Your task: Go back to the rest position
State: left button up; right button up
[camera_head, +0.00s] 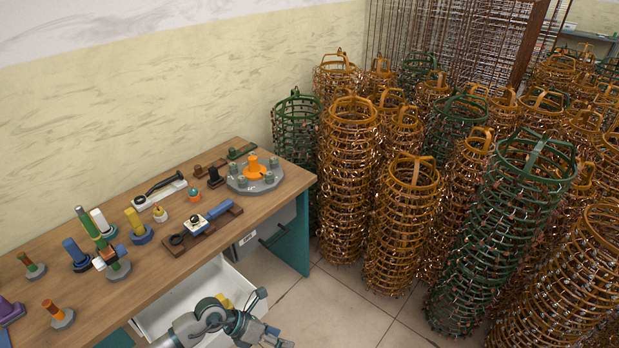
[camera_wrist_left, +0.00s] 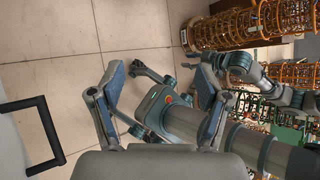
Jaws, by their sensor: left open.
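My left gripper (camera_head: 272,318) is at the bottom edge of the head view, just right of the open white drawer under the bench. In the left wrist view my left gripper (camera_wrist_left: 163,98) has its two blue-padded fingers spread wide. Nothing is between them; pale floor tiles and parts of my own body show beyond. My arm partly covers the drawer in the head view.
A wooden workbench (camera_head: 150,281) holds several coloured jigs and an orange-topped round fixture (camera_head: 254,184). The white drawer (camera_head: 178,305) stands open below, with something yellow inside. Tall orange and green wire baskets (camera_head: 400,222) crowd the right. Tiled floor (camera_head: 335,310) lies clear between.

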pick_arm(q)
jog(key=s+d+r+n+t+h, duration=0.25)
jog(key=d+r+n+h, duration=0.25)
jog(key=d+r+h, duration=0.3)
jog(key=w+a+r+n+t+y, duration=0.2)
jog(key=w+a+r+n+t, duration=0.2)
jog(key=r+n+t, duration=0.55)
jog(key=a+f+n+t+y, duration=0.3)
jog(key=a+f+n+y, duration=1.05)
jog(key=n, duration=0.75)
jog(key=s+a+f+n+g+y, duration=0.1)
jog(key=s+a+f+n+g, duration=0.15)
jog(key=s+f+g, duration=0.6)
jog(key=s+a+f+n+g+y, duration=0.15)
jog(key=s+f+n+g, duration=0.25)
jog(key=s+f, duration=0.95)
jog(key=s+f+p, duration=0.1)
jog(key=s+f, duration=0.2)
jog(key=f, duration=0.7)
jog(key=s+f+g+p, duration=0.1)
jog(key=s+f, duration=0.3)
jog(key=f, duration=0.7)
jog(key=shift+s+a+h+p, duration=0.2)
jog(key=shift+a+h+p, duration=0.15)
jog(key=shift+p, duration=0.1)
pick_arm(e)
jog(key=s+f, duration=0.4)
jog(key=f, duration=0.2)
jog(key=shift+a+f, duration=0.2)
jog(key=shift+f, duration=0.15)
